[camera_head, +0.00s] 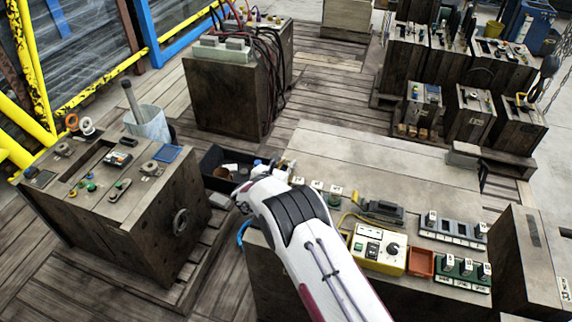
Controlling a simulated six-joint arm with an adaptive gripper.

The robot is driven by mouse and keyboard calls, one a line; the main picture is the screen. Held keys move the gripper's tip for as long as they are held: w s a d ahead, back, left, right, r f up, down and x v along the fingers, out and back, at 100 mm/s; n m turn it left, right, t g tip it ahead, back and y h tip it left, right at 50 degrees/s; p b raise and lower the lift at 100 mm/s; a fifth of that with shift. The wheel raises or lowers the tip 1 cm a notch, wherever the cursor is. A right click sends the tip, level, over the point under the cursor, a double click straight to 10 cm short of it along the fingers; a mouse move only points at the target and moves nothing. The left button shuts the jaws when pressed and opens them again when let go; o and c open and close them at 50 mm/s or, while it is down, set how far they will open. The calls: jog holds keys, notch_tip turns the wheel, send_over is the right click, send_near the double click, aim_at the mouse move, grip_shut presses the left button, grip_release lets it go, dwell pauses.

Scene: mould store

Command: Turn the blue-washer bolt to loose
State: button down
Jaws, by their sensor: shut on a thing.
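My white arm reaches from the lower right to the left end of the wooden bench (420,180). My gripper (241,203) is at that end, beside the dark open bin (212,182). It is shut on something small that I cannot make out. I cannot pick out the blue-washer bolt for certain; the arm and gripper cover part of the bench's left end. Several small fittings with white labels (317,185) stand in a row on the bench, just right of the arm.
A wooden block (130,235) with small fittings and a grey pot (148,124) stands left. A yellow control box (378,248), an orange tray (420,263) and green-based racks (462,272) sit right of the arm. The bench's back half is clear.

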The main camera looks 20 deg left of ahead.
jog(key=shift+s+a, duration=0.1)
jog(key=c, duration=1.8)
grip_release()
jog(key=shift+c, duration=0.2)
jog(key=shift+f, duration=0.1)
jog(key=shift+s, duration=0.2)
jog(key=shift+v, duration=5.85)
